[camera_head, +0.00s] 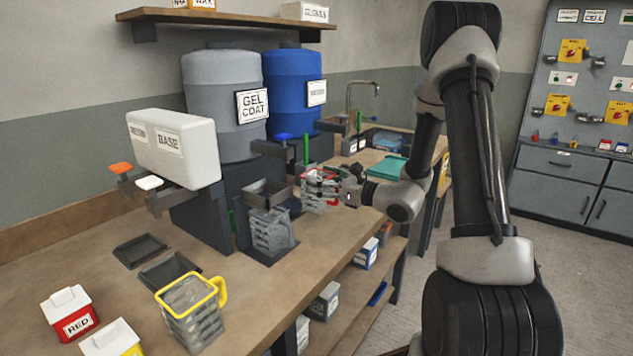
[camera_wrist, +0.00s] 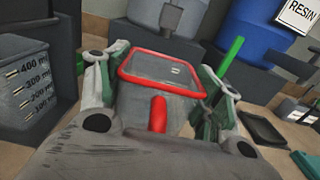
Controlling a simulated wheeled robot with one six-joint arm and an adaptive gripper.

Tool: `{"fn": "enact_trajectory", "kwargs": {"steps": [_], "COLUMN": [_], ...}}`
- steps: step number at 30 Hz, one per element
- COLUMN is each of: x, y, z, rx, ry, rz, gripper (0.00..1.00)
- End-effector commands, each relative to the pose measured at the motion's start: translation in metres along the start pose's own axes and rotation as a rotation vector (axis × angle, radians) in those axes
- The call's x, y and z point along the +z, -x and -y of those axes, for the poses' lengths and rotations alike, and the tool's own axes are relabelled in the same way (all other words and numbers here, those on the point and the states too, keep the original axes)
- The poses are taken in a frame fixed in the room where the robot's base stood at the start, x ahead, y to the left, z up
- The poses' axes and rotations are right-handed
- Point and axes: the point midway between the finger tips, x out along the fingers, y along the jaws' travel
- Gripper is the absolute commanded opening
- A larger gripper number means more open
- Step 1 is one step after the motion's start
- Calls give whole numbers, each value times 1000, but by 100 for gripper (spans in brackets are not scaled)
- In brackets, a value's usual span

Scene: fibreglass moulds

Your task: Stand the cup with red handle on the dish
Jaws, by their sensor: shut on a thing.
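The cup with red handle (camera_head: 316,196) is a grey see-through cup with a red rim, above the bench in front of the blue drum. In the wrist view the cup (camera_wrist: 160,96) is between my fingers, its red handle towards the camera. My gripper (camera_head: 334,188) is shut on it; both fingers also show in the wrist view (camera_wrist: 165,78). The cup looks upright; its base is hidden. A dark shallow dish (camera_wrist: 262,127) lies right of the cup in the wrist view. Two similar dark dishes (camera_head: 140,250) (camera_head: 172,271) lie at the bench's left.
A grey cup (camera_head: 270,232) stands on a dark stand beneath the grey gel coat drum (camera_head: 222,105). A yellow-handled cup (camera_head: 193,318) and red (camera_head: 70,313) and yellow containers stand at the front. The blue drum (camera_head: 293,90) is behind my gripper. The central front bench has bare space.

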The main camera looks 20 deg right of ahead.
Motion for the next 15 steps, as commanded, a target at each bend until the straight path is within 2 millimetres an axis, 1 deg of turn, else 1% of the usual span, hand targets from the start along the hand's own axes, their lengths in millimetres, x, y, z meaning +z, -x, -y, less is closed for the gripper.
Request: {"fn": "enact_trajectory", "kwargs": {"steps": [8,15], "x": [0,0], "y": [0,5], "z": [0,0], "rx": [-1,-1], "ry": [0,1], "rz": [1,-2], "gripper": [41,41]}}
